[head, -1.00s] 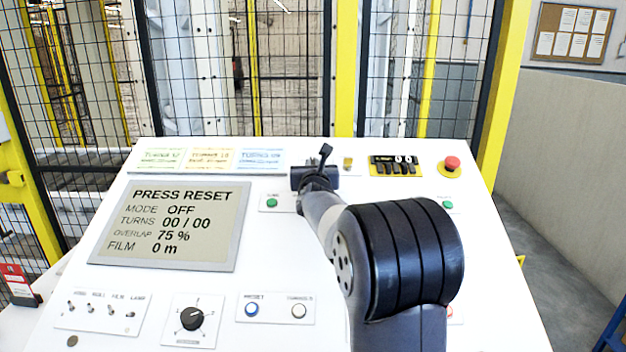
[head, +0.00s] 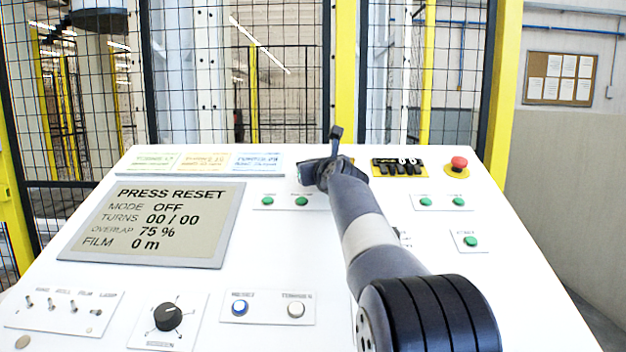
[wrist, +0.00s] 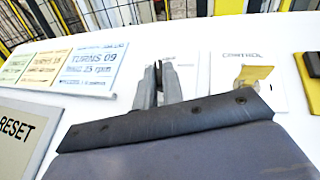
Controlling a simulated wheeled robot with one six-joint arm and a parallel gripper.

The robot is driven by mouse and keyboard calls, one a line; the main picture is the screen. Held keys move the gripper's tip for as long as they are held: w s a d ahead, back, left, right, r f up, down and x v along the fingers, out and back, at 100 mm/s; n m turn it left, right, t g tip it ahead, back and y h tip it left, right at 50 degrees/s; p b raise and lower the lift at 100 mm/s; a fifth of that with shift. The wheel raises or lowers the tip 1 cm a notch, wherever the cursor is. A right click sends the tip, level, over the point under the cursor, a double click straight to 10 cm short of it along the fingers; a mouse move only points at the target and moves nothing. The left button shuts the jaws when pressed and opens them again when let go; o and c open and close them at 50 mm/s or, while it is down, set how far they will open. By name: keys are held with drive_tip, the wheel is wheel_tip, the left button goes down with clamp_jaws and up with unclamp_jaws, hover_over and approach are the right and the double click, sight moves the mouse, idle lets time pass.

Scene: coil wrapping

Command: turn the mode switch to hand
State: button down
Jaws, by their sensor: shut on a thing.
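My gripper (wrist: 157,85) reaches the far part of the white panel, at a pale plate (wrist: 184,72) left of the one lettered CONTROL. In the head view it (head: 322,172) lies between the cards and the counter. Its two grey fingers are close together, shut on the mode switch. The switch itself is hidden by the fingers and the wrist, so its pointing direction cannot be seen. The display (head: 160,224) reads PRESS RESET, MODE OFF, TURNS 00 / 00, OVERLAP 75 %, FILM 0 m.
A brass-coloured switch on the CONTROL plate (wrist: 253,75) sits just right of the fingers. Beyond it are a yellow-black counter (head: 399,167) and a red stop button (head: 459,163). Cards (head: 204,161) lie left. A black rotary knob (head: 168,316) and toggles are nearer. Mesh fencing stands behind.

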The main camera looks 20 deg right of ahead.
drive_tip(key=shift+d+f+n+y+b, duration=0.2)
drive_tip(key=shift+f+n+y+b, duration=0.1)
drive_tip(key=shift+n+y+b, duration=0.3)
drive_tip(key=shift+n+y, duration=0.4)
drive_tip(key=shift+y, duration=0.1)
drive_tip(key=shift+d+r+n+y, duration=0.1)
drive_tip(key=shift+d+n+y, duration=0.05)
drive_tip(key=shift+n+y, duration=0.15)
drive_tip(key=n+y+p, duration=0.1)
drive_tip(key=n+g+y+p, duration=0.1)
drive_tip(key=n+y+p, duration=0.1)
drive_tip(key=shift+d+r, duration=0.15)
drive_tip(key=shift+r, duration=0.05)
drive_tip(key=shift+n+g+y+p, duration=0.4)
drive_tip(key=shift+n+g+p, duration=0.05)
drive_tip(key=shift+n+g, duration=0.05)
drive_tip(key=shift+f+y, duration=0.15)
drive_tip(key=shift+y, duration=0.15)
drive_tip(key=c, duration=1.5)
unclamp_jaws()
drive_tip(key=shift+s, duration=0.1)
